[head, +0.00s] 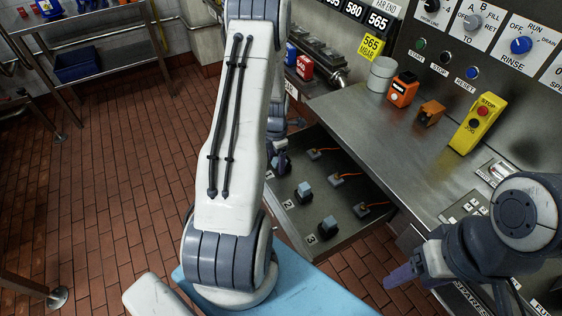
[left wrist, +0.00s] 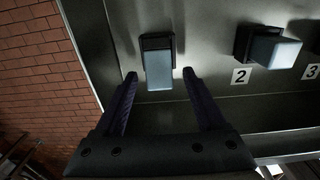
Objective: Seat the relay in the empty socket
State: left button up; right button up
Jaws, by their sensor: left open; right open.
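A relay with a pale grey-blue body (left wrist: 158,68) and a black base (left wrist: 157,42) stands in the left wrist view at the drawer's position 1. My left gripper (left wrist: 159,74) is open, one finger on each side of the pale body, with gaps visible. In the head view that gripper (head: 279,161) is partly hidden by my arm. Similar pale-topped blocks stand at position 2 (head: 304,193) and position 3 (head: 328,224). I cannot make out an empty socket. My right gripper (head: 402,272) is open and empty in front of the counter.
The open metal drawer (head: 345,233) also holds small parts with orange wires (head: 337,180). The steel counter (head: 410,150) bears a grey cylinder (head: 381,74), an orange box (head: 403,89), an orange-brown block (head: 430,112) and a yellow stop box (head: 475,124). Open brick floor lies left.

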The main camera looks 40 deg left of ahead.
pick_arm(q)
jog(key=shift+c, duration=0.3)
grip_shut()
jog(key=shift+r, duration=0.1)
jog(key=shift+r, duration=0.5)
jog(key=r, duration=0.2)
jog(key=d+r+b, duration=0.1)
jog(key=shift+s+d+r, duration=0.15)
jog(key=shift+d+r, duration=0.05)
jog(key=shift+r, duration=0.2)
jog(key=s+d+r, duration=0.3)
jog(key=d+r, duration=0.3)
jog(key=d, duration=0.3)
jog(key=shift+d+b, duration=0.4)
